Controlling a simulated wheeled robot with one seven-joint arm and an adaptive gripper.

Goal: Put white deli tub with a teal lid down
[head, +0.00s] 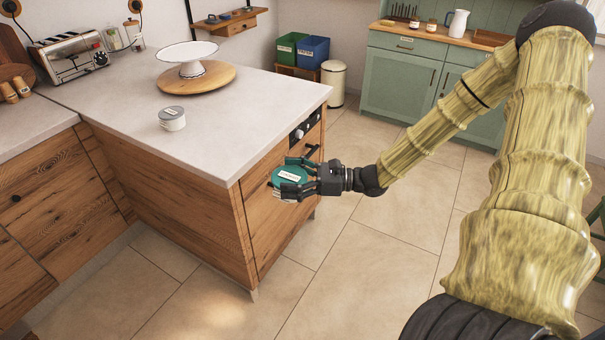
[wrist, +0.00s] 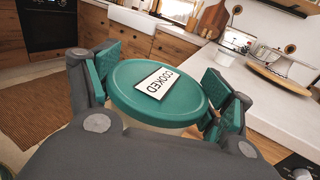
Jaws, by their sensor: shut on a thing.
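The white deli tub with a teal lid (head: 289,178) is held in my gripper (head: 298,178), beside the end of the counter and below the level of its top. In the wrist view the round teal lid (wrist: 150,95) fills the middle and carries a white label reading "COOKED". My gripper's fingers (wrist: 160,90) are shut on the tub from both sides. The tub's white body is mostly hidden under the lid.
The pale counter top (head: 240,120) has broad clear areas. A toaster (head: 72,57) stands at the back left. Tiled floor (head: 345,240) lies below my gripper.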

